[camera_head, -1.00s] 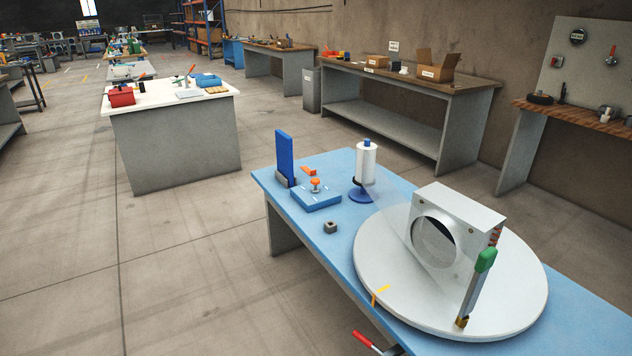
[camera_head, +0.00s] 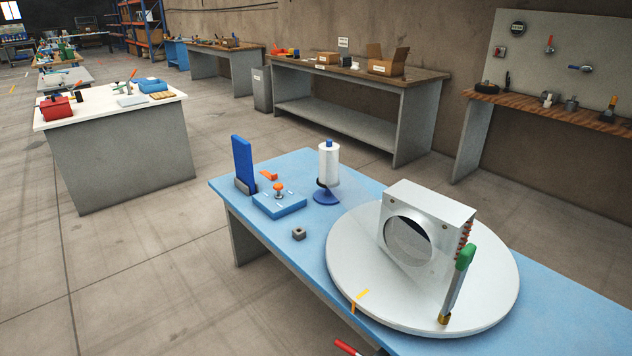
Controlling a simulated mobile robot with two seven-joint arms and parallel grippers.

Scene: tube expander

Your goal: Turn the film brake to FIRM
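A blue box (camera_head: 291,208) with an orange-topped knob (camera_head: 278,188) and small white marks sits on the blue-topped table (camera_head: 305,268). The marks are too small to read, so I cannot tell the knob's setting. A white film roll (camera_head: 328,166) stands upright on a dark blue round base (camera_head: 327,195), right of the box. No label shows which part is the film brake. Neither of my grippers is in view.
A large pale turntable (camera_head: 345,262) carries a grey housing with a round opening (camera_head: 440,207) and a green-handled lever (camera_head: 457,280). Floor at left is clear.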

